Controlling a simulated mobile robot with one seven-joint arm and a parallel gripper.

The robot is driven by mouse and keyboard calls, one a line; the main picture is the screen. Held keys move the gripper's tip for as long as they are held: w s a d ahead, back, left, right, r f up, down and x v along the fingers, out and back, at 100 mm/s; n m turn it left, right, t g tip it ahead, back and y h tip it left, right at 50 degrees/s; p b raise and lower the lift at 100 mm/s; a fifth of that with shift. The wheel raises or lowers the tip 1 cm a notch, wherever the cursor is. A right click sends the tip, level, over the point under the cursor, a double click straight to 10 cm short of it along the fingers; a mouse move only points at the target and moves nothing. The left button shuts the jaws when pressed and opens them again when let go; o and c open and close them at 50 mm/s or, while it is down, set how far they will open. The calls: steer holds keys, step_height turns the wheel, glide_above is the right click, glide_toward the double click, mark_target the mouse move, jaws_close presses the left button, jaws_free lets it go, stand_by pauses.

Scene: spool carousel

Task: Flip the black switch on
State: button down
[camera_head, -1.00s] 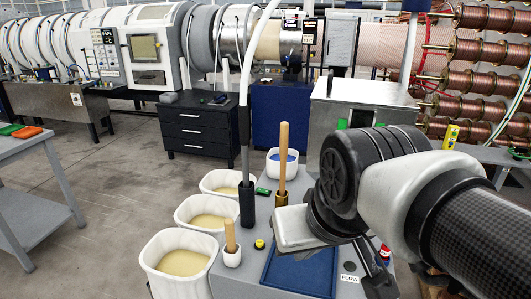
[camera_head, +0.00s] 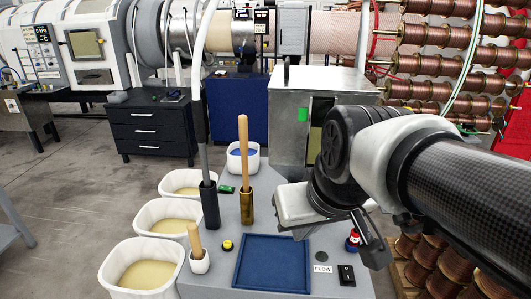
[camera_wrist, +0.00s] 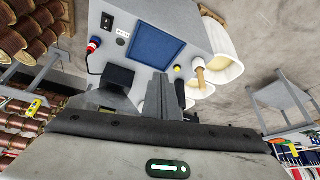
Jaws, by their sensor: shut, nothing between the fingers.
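The black switch (camera_head: 346,275) is a small rocker with white marks on the front right of the grey console top (camera_head: 215,273). It sits beside a white label (camera_head: 322,268) reading FLOW. The switch (camera_wrist: 107,21) also shows near the top of the wrist view. My gripper (camera_head: 374,252) is shut and empty, its dark end right of the switch in the head view, apparently above the console. In the wrist view my gripper (camera_wrist: 160,88) points toward the console, with the switch beyond it to the upper left. I see no contact with the switch.
A blue tray (camera_head: 272,263) lies left of the label. Copper spools (camera_head: 435,90) fill the right.

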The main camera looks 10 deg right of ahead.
steer(key=w+a+f+n+y+b, duration=0.1)
steer(key=w+a+f+b, duration=0.15)
steer(key=w+f, duration=0.5)
steer(key=m+g+h+b, duration=0.2)
steer(key=m+g+b, duration=0.1)
steer(key=m+b, duration=0.15)
glide_above(349, 277)
steer(key=s+p, duration=0.1)
steer(key=s, duration=0.2)
steer(key=s+a+f+x, duration=0.1)
steer(key=s+x, duration=0.2)
steer(key=x, duration=1.1)
steer(key=shift+w+a, duration=0.25)
steer(key=x, duration=0.4)
steer(key=b+x, duration=0.1)
steer(key=x, duration=0.3)
steer(key=s+x, duration=0.1)
steer(key=x, duration=0.4)
steer(key=shift+a+f+b, duration=0.1)
steer(key=shift+a+b, duration=0.05)
steer(key=shift+b, duration=0.15)
steer(key=shift+f, duration=0.4)
